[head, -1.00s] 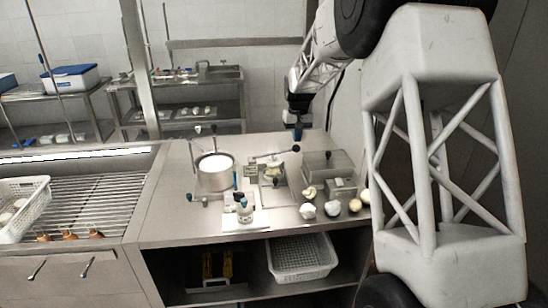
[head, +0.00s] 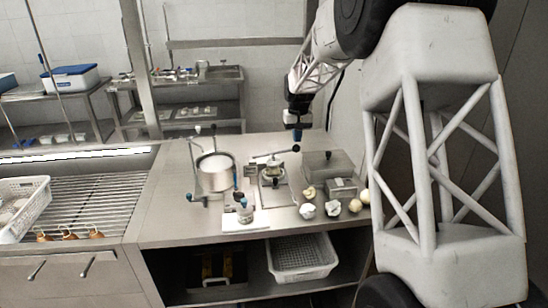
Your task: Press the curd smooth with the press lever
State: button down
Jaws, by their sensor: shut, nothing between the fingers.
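The press (head: 272,181) stands on the steel counter, right of the white-filled pot. Its lever (head: 262,159) runs up to the right and ends in a black knob (head: 296,149). A pale mass that may be the curd (head: 273,170) shows in the press under the lever; its surface is too small to judge. My gripper (head: 297,136) is shut and empty, pointing down just above the black knob. I cannot tell whether it touches the knob.
A steel box (head: 328,165) and several pale round pieces (head: 332,208) lie to the right. A white basket (head: 302,258) sits on the shelf below.

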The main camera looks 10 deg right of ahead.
aim_at(297, 146)
jog(key=shift+f, duration=2.05)
jog(key=shift+r, duration=0.15)
dwell(0.3)
jog(key=shift+r, duration=2.1)
jog(key=shift+f, duration=2.25)
jog(key=shift+r, duration=2.25)
